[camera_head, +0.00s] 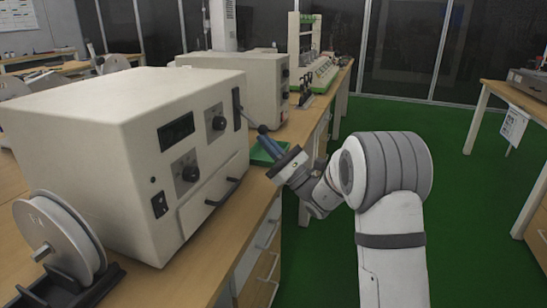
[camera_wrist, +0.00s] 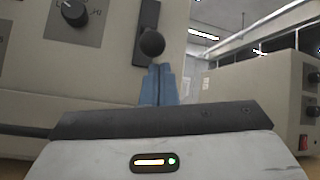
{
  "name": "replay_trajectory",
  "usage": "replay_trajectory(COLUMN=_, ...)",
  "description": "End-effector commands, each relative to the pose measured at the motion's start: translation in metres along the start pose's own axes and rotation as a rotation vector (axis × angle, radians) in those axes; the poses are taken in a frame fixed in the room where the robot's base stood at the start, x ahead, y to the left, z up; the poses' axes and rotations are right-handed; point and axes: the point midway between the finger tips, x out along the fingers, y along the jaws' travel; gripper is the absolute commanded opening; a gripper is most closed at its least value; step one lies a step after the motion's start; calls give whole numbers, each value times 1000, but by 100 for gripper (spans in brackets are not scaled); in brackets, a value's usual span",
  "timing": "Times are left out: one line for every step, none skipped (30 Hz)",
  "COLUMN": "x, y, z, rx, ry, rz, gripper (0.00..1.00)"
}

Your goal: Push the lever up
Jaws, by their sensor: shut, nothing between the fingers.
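The lever's dark ball knob (camera_head: 262,129) sticks out from the right end of the beige box's front. Its thin rod slopes down and outward from a dark vertical slot plate (camera_head: 237,108). In the wrist view the knob (camera_wrist: 151,43) is just above my fingertips and hides the rod behind it. My gripper (camera_head: 267,143) has blue fingers pressed together and empty. It sits right below the knob, pointing up toward the box. In the wrist view the fingertips (camera_wrist: 158,68) are under the knob; whether they touch it I cannot tell.
The beige box (camera_head: 90,110) has dials, a small display and a drawer-like handle (camera_head: 222,192) on its front. A white spool (camera_head: 60,240) stands at the left. A second beige box (camera_head: 255,85) is behind, along the bench. A green tray (camera_head: 262,155) lies near my gripper. Green floor is open at right.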

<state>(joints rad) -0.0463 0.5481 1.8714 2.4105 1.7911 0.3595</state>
Motion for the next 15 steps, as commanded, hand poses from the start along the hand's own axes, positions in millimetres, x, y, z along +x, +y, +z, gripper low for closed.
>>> replay_trajectory(x=5, y=0, z=0, rx=-1, ry=-1, rz=2, gripper=0)
replay_trajectory(x=7, y=0, z=0, rx=-1, ry=-1, rz=1, gripper=0)
replay_trajectory(x=10, y=0, z=0, rx=-1, ry=-1, rz=1, gripper=0)
replay_trajectory(x=11, y=0, z=0, rx=-1, ry=0, rz=0, gripper=0)
replay_trajectory(x=12, y=0, z=0, rx=0, ry=0, rz=0, gripper=0)
replay_trajectory(x=13, y=0, z=0, rx=0, ry=1, rz=-1, gripper=0)
replay_trajectory(x=14, y=0, z=0, rx=0, ry=1, rz=-1, gripper=0)
replay_trajectory(x=14, y=0, z=0, rx=0, ry=1, rz=-1, gripper=0)
replay_trajectory(x=14, y=0, z=0, rx=0, ry=1, rz=-2, gripper=0)
replay_trajectory(x=14, y=0, z=0, rx=0, ry=1, rz=-2, gripper=0)
replay_trajectory(x=14, y=-1, z=0, rx=0, ry=1, rz=-2, gripper=0)
replay_trajectory(x=14, y=-1, z=0, rx=0, ry=1, rz=-2, gripper=0)
replay_trajectory(x=14, y=-1, z=0, rx=0, ry=1, rz=-2, gripper=0)
replay_trajectory(x=13, y=-1, z=0, rx=0, ry=1, rz=-2, gripper=0)
replay_trajectory(x=22, y=8, z=-5, rx=1, ry=1, rz=1, gripper=0)
